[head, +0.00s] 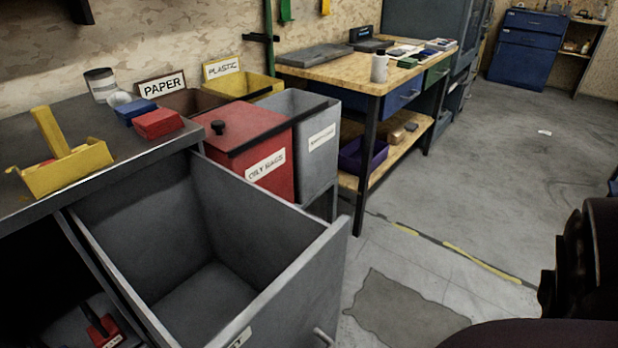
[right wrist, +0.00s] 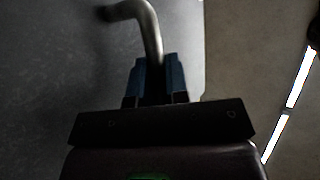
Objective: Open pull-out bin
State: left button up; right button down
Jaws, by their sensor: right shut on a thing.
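The grey pull-out bin (head: 333,260) stands out from under the workbench in the head view, with its empty inside showing. Part of its metal handle (head: 323,337) shows at the bottom edge on the front panel. In the right wrist view, my right gripper (right wrist: 157,75) has its blue fingers closed around the curved metal handle (right wrist: 148,22), against the grey front panel (right wrist: 60,50). The head view does not show the right gripper, only my dark arm at the right. My left gripper is in neither view.
A red oily rags bin (head: 245,150) and a grey bin (head: 318,140) stand behind the pull-out bin. The workbench (head: 20,205) holds a yellow tray (head: 65,172). A wooden-topped table (head: 340,70) stands farther back. The floor at the right is mostly clear.

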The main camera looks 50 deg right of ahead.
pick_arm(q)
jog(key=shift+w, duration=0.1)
pick_arm(e)
jog(key=c, duration=1.1)
grip_release()
jog(key=shift+c, duration=0.2)
jog(key=shift+f, duration=0.1)
pick_arm(q)
jog(key=shift+b, duration=0.35)
pick_arm(e)
jog(key=v, duration=0.7)
jog(key=shift+f, duration=0.15)
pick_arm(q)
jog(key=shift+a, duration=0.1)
pick_arm(e)
jog(key=shift+s+d, duration=0.1)
jog(key=shift+d, duration=0.05)
